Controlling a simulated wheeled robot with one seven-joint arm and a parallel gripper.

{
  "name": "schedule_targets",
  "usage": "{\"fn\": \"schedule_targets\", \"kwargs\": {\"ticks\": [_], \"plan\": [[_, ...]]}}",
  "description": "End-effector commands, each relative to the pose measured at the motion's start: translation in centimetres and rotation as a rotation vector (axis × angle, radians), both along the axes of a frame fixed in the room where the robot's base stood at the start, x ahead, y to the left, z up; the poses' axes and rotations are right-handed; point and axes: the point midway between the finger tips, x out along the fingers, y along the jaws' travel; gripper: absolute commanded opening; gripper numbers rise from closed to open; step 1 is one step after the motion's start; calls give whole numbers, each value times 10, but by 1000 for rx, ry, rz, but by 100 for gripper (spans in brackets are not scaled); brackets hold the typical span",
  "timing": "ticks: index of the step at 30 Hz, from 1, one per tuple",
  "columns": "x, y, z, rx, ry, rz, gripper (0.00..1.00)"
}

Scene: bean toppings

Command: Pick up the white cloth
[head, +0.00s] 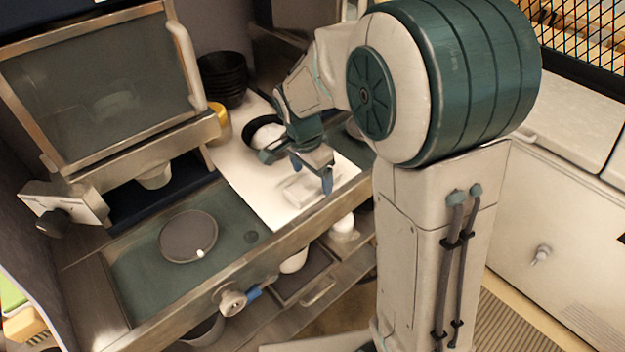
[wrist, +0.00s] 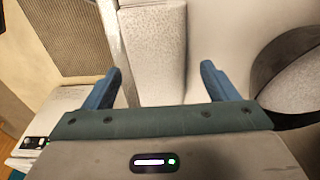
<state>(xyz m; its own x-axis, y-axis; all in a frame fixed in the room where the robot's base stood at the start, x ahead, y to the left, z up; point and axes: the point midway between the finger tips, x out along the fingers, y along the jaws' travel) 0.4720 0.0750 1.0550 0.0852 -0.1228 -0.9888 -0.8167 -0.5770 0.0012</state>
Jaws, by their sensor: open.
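The white cloth (head: 298,192) looks like a small folded pad lying on a white sheet (head: 262,205) on the counter, near its front edge. In the wrist view the cloth (wrist: 155,45) is a pale textured strip ahead of the gap between my fingers. My gripper (head: 311,174) is over the cloth, pointing down, with its blue fingers apart. The wrist view also shows my gripper (wrist: 161,72) open, with nothing held. I cannot tell the exact height of the fingertips above the cloth. Part of the cloth is hidden behind my gripper in the head view.
A black bowl (head: 250,130) with something white in it stands just behind my gripper; it also shows at right in the wrist view (wrist: 268,70). Stacked black bowls (head: 222,75) stand farther back. A round grey plate (head: 188,237) lies on the counter's left part.

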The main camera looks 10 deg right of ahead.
Motion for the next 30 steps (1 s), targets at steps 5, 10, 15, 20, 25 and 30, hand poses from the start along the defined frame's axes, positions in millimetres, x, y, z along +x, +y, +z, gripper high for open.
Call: {"fn": "schedule_targets", "kwargs": {"ticks": [5,10,15,20,25,30], "plan": [[1,-1,-6,1,-1,0,80],[1,-1,-6,1,-1,0,69],[0,-1,-6,1,-1,0,31],[1,-1,-5,1,-1,0,31],[1,-1,-3,1,-2,0,31],[1,0,10,2,-5,1,31]]}}
